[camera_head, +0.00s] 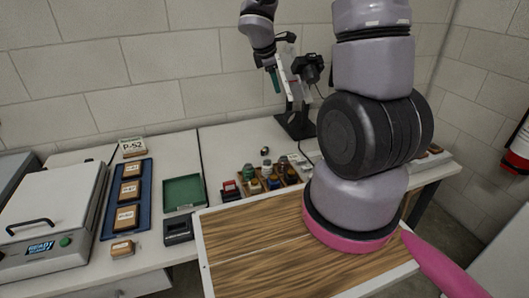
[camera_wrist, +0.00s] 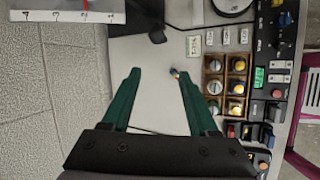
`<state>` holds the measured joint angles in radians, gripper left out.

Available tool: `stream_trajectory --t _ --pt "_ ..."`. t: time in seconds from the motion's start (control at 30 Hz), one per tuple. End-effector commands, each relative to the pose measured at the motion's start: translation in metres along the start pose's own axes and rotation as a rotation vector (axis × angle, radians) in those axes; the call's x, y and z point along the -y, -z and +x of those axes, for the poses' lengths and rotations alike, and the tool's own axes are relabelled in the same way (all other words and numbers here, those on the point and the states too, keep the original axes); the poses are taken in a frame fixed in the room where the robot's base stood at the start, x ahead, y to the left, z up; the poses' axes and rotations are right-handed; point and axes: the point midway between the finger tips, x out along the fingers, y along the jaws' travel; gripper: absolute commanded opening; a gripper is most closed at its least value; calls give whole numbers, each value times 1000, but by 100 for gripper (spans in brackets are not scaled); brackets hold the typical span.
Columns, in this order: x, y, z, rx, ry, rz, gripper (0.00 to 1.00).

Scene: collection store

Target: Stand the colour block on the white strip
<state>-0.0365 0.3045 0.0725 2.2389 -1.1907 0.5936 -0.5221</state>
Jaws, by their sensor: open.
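My gripper (camera_head: 274,80) is raised over the back of the bench in the head view, with a green finger hanging down. In the wrist view its two green fingers (camera_wrist: 159,72) are spread apart with nothing held. A small dark piece with an orange spot (camera_wrist: 174,73) shows by the right fingertip, on the bench below; it may be the colour block, but it is too small to be sure. A white strip with dark marks and a red line (camera_wrist: 68,12) lies at the top left of the wrist view; I cannot tell whether it is the task's strip.
A wooden divided tray (camera_wrist: 213,86) holds several knobbed pieces, with small white labels beside it. A dark camera stand (camera_head: 296,122) rises near my gripper.

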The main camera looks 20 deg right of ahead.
Motion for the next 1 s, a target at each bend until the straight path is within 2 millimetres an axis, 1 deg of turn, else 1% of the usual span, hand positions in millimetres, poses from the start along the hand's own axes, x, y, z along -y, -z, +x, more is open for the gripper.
stream_trajectory --t 0.03,0.07,0.1,0.2,0.3,0.33,0.4,0.53,0.67,0.8,0.9,1.0 --pt "3 15 26 -1 13 -123 60" --pt "5 23 40 -5 16 -199 60" --pt "8 34 58 -12 17 -301 60" --pt "20 62 100 -40 25 -540 60" --pt "36 85 135 -74 32 -735 60" --pt "40 91 143 -84 32 -782 60" --pt "49 102 158 -105 33 -872 60" --pt "59 112 174 -127 33 -960 60" --pt "62 116 191 -131 34 -979 60" --pt "64 117 214 -131 34 -974 60" --pt "64 119 225 -131 33 -973 60" --pt "64 119 230 -130 31 -973 60"
